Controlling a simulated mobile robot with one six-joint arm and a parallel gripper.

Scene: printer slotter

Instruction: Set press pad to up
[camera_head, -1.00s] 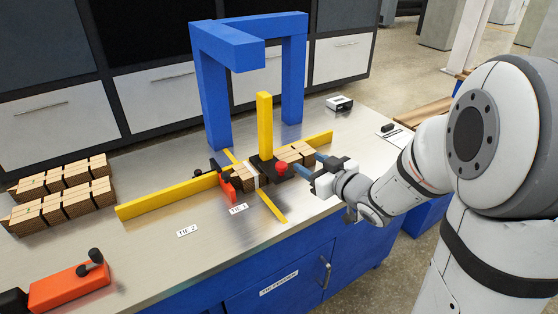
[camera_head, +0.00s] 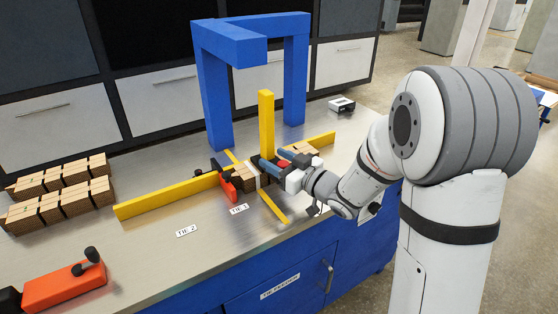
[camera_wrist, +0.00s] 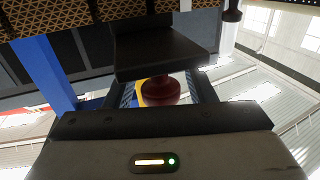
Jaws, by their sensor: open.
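The press pad is a dark block on the upright yellow post (camera_head: 266,125), partly hidden by my gripper in the head view. It shows as a dark slab (camera_wrist: 160,52) in the wrist view. Its red knob (camera_head: 283,164) is just visible between my fingers in the head view. In the wrist view the red knob (camera_wrist: 160,91) sits midway between them. My gripper (camera_head: 277,160) is open, with one finger on each side of the knob. Gaps remain between the knob and both fingers in the wrist view (camera_wrist: 164,92). Whether the pad touches the cartons is hidden.
Strapped cartons (camera_head: 247,177) lie beside the yellow rail (camera_head: 170,196), near an orange clamp (camera_head: 227,186). A blue frame (camera_head: 215,90) stands behind the post. More cartons (camera_head: 60,200) and an orange lever unit (camera_head: 62,287) are at the left.

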